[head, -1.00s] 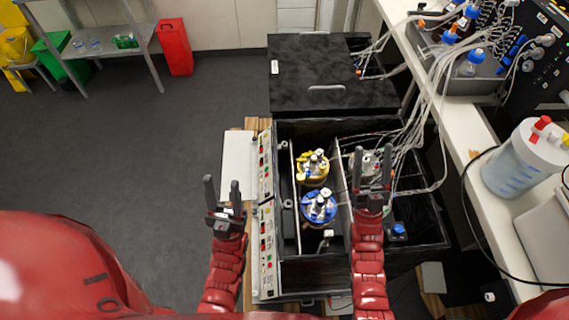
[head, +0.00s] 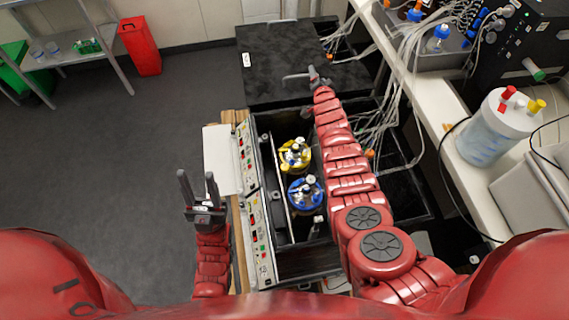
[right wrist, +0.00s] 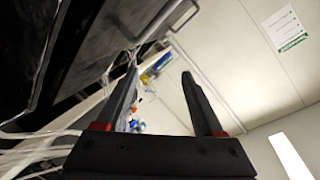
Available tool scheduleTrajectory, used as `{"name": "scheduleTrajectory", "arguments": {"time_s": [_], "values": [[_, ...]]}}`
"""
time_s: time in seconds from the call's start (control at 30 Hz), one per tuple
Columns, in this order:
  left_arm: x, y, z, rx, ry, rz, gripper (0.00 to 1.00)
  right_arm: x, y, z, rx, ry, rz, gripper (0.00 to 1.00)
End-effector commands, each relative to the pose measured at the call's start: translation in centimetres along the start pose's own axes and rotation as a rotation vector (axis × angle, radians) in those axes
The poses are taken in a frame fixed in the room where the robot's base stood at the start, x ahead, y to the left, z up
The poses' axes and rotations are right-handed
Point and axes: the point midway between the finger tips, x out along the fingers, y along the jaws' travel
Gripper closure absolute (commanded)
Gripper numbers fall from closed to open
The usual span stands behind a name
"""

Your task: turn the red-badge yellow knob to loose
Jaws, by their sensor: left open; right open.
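A yellow-topped vessel (head: 294,155) stands in the open black shaker box, behind a blue-topped vessel (head: 305,191). A red badge is too small to make out on it, and no turning mark can be read. My right gripper (head: 317,76) is beyond both vessels, above the front part of the black lid, beside its metal handle. It shows open and empty in the right wrist view (right wrist: 160,88). My left gripper (head: 197,175) is open and empty, to the left of the shaker's control panels, over the floor side.
The black lid (head: 290,45) lies at the back with its metal handle (head: 294,77) facing me. Pale tubes run from the bench to the box's right side. A white bench (head: 462,170) with a large bottle (head: 497,130) borders the right.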

Motion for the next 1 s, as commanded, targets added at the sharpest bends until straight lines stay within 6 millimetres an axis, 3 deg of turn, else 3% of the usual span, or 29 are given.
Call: {"name": "scheduleTrajectory", "arguments": {"time_s": [0.13, 0.27, 0.37, 0.5, 0.6, 0.7, 0.83, 1.0], "values": [[0.0, 0.0, 0.0, 0.000, 0.000, 0.000, 0.53, 0.1, 0.8, 0.6, 0.246, -0.074, 0.272, 0.31], [0.0, 0.0, 0.0, 0.000, 0.000, 0.000, 0.53, -2.8, 1.4, 2.8, 0.477, -0.125, 0.535, 0.31], [0.0, 0.0, 0.0, 0.000, 0.000, 0.000, 0.53, -6.8, 1.0, 5.6, 0.642, -0.162, 0.747, 0.31], [0.0, 0.0, 0.0, 0.000, 0.000, 0.000, 0.53, -13.8, -0.8, 9.7, 0.815, -0.202, 1.027, 0.31], [0.0, 0.0, 0.0, 0.000, 0.000, 0.000, 0.53, -18.2, -2.1, 11.8, 0.885, -0.218, 1.182, 0.31], [0.0, 0.0, 0.0, 0.000, 0.000, 0.000, 0.53, -21.3, -3.1, 13.0, 0.916, -0.225, 1.282, 0.31], [-0.2, 0.0, 0.0, 0.000, 0.000, 0.000, 0.53, -23.0, -3.3, 13.8, 0.928, -0.227, 1.340, 0.31], [-1.7, 0.1, 0.3, 0.000, 0.000, 0.000, 0.53, -22.4, -1.3, 15.3, 0.929, -0.223, 1.344, 0.31]]}}
